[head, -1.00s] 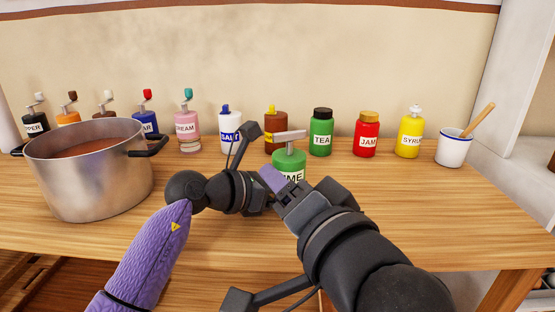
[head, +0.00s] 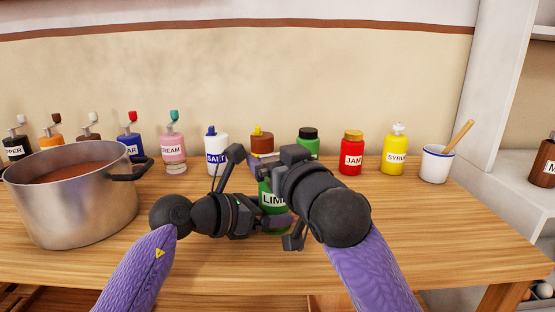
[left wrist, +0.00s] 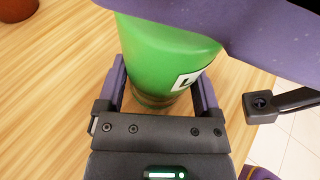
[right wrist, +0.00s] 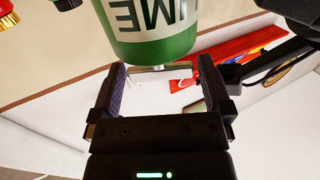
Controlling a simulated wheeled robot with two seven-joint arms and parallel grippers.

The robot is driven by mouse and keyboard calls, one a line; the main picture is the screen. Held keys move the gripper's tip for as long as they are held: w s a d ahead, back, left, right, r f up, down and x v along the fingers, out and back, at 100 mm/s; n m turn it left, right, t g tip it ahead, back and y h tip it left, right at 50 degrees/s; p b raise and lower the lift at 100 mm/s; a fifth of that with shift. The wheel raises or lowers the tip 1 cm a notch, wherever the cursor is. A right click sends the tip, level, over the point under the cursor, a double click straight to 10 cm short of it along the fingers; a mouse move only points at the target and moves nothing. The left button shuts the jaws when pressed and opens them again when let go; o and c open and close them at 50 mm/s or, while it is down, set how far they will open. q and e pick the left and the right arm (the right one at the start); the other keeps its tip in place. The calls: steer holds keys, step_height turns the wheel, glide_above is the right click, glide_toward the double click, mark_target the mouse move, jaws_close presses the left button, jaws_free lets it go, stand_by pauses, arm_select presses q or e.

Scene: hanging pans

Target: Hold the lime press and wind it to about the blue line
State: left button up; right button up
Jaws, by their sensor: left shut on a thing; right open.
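The lime press (head: 272,199) is a green bottle with a white LIME label, standing upright near the middle of the table. My left gripper (head: 268,217) is shut around its lower body from the left. The left wrist view shows the green body (left wrist: 165,50) between both fingers. My right gripper (head: 272,167) is at the press top, which it hides in the head view. In the right wrist view, the press (right wrist: 150,30) appears upside down, and a pale crank bar (right wrist: 160,79) lies between the open fingers (right wrist: 165,88). I cannot make out a blue line.
A large steel pot (head: 70,205) stands on the left of the table. Behind are several crank bottles, including cream (head: 173,150), then salt (head: 216,155), jam (head: 352,155) and syrup (head: 395,152). A white cup (head: 436,165) is at the right. The front right tabletop is clear.

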steer(key=c, duration=1)
steer(key=shift+w+d+n+g+y, duration=0.1)
steer(key=shift+n+g+y, duration=1.35)
steer(key=shift+y, duration=0.75)
steer(key=o, duration=1)
steer(key=v, duration=1.2)
steer(key=shift+f, duration=0.15)
